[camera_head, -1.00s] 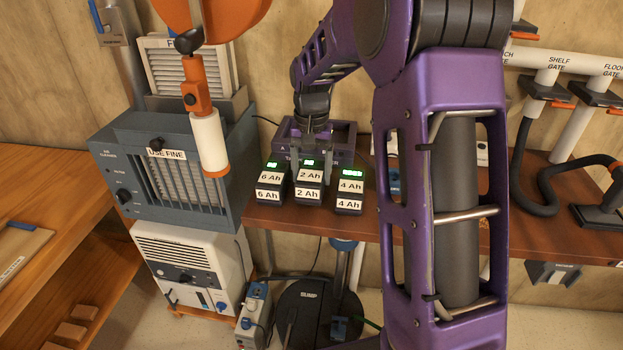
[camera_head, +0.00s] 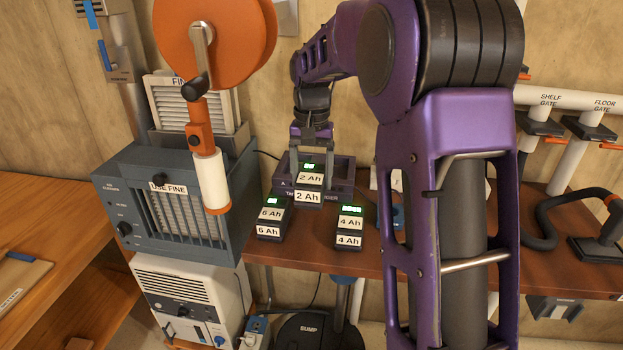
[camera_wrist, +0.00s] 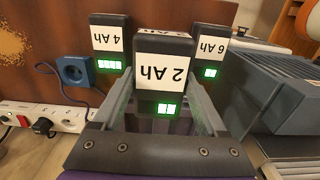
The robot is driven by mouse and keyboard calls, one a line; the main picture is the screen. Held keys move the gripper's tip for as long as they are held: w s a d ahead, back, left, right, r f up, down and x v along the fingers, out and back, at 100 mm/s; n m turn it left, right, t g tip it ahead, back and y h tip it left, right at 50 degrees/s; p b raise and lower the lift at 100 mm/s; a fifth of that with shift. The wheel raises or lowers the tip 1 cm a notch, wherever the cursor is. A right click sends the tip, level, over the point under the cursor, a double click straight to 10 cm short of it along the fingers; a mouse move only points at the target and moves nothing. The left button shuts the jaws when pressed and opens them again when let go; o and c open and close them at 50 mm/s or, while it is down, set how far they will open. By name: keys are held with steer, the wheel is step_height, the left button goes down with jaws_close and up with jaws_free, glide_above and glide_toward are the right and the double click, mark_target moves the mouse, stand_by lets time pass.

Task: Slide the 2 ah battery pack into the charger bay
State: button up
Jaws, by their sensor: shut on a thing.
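The 2 Ah battery pack (camera_head: 309,197) is black with white labels and a lit green display. My gripper (camera_head: 312,172) is shut on it, with a finger on either side. In the wrist view the pack (camera_wrist: 163,67) appears upside down between the fingers (camera_wrist: 163,108). It is at the purple charger (camera_head: 343,188), in front of or over its middle, hiding part of the front lettering. I cannot tell whether the pack touches the charger or is inside a bay. The 6 Ah pack (camera_head: 269,222) and 4 Ah pack (camera_head: 349,225) stand on the bench nearer the camera, left and right.
The brown bench (camera_head: 310,240) is bare between the two standing packs. A blue-grey air cleaner (camera_head: 125,195) stands left, with an orange reel (camera_head: 240,35) above it. A blue socket (camera_wrist: 73,72) and white power strip (camera_wrist: 40,118) show in the wrist view. Pipes and a hose stand right.

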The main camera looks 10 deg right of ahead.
steer(key=shift+w+d+f+p, duration=0.35)
steer(key=shift+w+d+p, duration=0.6)
steer(key=shift+w+d, duration=1.35)
steer(key=shift+w+d+f+p, duration=0.35)
steer(key=shift+w+d+p, duration=0.8)
steer(key=shift+w, duration=2.15)
steer(key=shift+w+d+f+p, duration=0.35)
steer(key=shift+w+d+p, duration=0.45)
steer(key=shift+w+d, duration=1.6)
steer(key=shift+w+a+f, duration=0.2)
steer(key=shift+a+f, duration=0.05)
steer(key=shift+f, duration=0.35)
steer(key=shift+w+a+f, duration=0.15)
steer(key=shift+a+f, duration=0.05)
steer(key=shift+f, duration=0.35)
steer(key=o, duration=1.1)
steer(key=shift+o, duration=0.4)
steer(key=shift+f, duration=0.15)
step_height(320, 180, up, 6)
